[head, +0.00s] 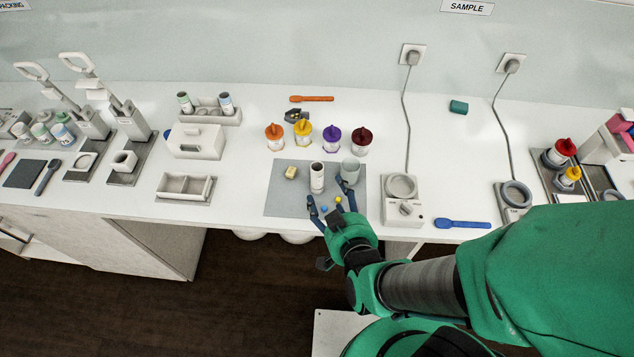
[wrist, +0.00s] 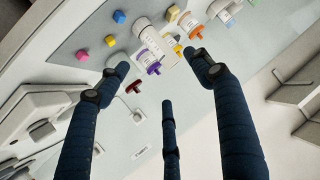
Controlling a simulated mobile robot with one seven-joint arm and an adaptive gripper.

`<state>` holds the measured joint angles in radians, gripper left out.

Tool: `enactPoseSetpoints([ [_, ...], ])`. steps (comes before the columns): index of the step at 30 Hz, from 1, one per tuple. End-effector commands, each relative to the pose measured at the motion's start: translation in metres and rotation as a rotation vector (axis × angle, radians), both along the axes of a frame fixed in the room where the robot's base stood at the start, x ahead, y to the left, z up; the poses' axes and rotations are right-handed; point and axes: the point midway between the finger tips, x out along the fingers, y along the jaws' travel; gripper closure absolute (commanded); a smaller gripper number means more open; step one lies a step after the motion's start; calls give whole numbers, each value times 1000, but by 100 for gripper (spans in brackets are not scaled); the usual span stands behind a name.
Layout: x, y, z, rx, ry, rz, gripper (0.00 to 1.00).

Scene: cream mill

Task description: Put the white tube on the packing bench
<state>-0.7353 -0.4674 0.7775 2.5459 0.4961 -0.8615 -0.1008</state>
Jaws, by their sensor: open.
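The white tube (head: 317,178) stands upright on the grey mat (head: 280,200) on the long white bench. It appears to be the pale cylinder (wrist: 152,38) in the wrist view, just beyond my fingertips. My gripper (head: 328,193) is open and empty at the front of the mat, with its fingers spread on the near side of the tube. In the wrist view, my gripper (wrist: 160,64) shows its fingers well apart with nothing between them. A PACKING sign (head: 12,5) hangs at the far left, above bench space that is mostly cut off.
A translucent cup (head: 351,170) stands close right of the tube. A yellow block (head: 291,173) and small coloured cubes are on the mat. Lidded jars (head: 303,132) stand behind it.

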Motion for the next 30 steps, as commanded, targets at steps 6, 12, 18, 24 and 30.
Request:
enactPoseSetpoints([
  [6,-11,-4,-12,-22,-62,8,34],
  [12,-12,-5,-12,-25,-72,7,34],
  [18,-12,-5,-12,-25,-71,7,34],
  [24,-6,-4,-15,-25,-70,5,34],
  [30,11,1,-23,-24,-70,3,34],
])
